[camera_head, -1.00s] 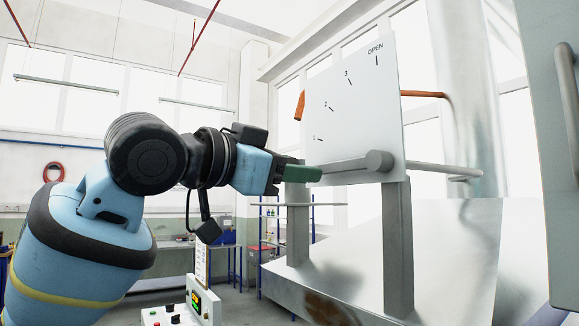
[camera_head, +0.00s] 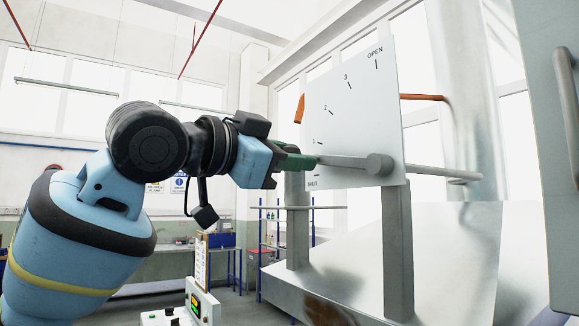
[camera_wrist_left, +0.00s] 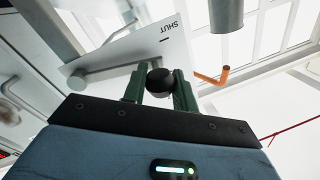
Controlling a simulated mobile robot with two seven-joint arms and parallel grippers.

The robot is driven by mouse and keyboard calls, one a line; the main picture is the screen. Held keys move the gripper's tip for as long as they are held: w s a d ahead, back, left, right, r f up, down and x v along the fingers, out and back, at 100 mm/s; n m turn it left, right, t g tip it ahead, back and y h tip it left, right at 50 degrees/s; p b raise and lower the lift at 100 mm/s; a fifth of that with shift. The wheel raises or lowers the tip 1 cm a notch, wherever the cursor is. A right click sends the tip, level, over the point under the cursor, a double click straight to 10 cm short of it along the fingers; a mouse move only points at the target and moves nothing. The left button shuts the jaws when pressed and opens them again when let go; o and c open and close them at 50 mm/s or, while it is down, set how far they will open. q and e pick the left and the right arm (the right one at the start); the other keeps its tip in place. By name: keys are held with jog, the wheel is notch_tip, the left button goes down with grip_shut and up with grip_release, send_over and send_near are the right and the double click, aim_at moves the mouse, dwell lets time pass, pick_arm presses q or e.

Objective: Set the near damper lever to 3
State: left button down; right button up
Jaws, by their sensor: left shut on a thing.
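The near damper lever is a grey bar (camera_head: 345,161) on a round hub (camera_head: 379,164), in front of a white dial plate (camera_head: 365,110). The plate is marked SHUT, 1, 2, 3 and OPEN, from lower left to top. The bar points left, between the SHUT and 1 marks. My left gripper (camera_head: 310,161) is shut on the lever's outer end, its green fingers hiding that end in the head view. In the left wrist view a black round knob (camera_wrist_left: 161,82) sits between the two fingers, with the SHUT mark beyond. My right gripper is not in view.
An orange bar (camera_head: 425,97) passes behind the plate. Grey posts (camera_head: 398,250) carry the plate above a metal surface. A grey rod (camera_head: 440,172) runs right from behind it. A control box (camera_head: 203,302) stands low in front. A grey door with a handle (camera_head: 565,110) borders the right.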

pick_arm(q)
jog(key=shift+s+r+m, duration=0.15)
jog(key=shift+r+m, duration=0.35)
jog(key=shift+r, duration=0.05)
jog(key=s+d+r+m+h, duration=0.1)
jog(key=s+r+m, duration=0.1)
jog(key=m, duration=0.3)
jog(key=s+d+r+m+h, duration=0.1)
jog(key=s+d+r+m, duration=0.1)
jog(key=r+m, duration=0.3)
jog(key=shift+s+d+m+g, duration=0.3)
jog(key=shift+s+m+g, duration=0.1)
jog(key=shift+s+m, duration=0.2)
jog(key=c, duration=1.1)
grip_release()
jog(key=shift+c, duration=0.2)
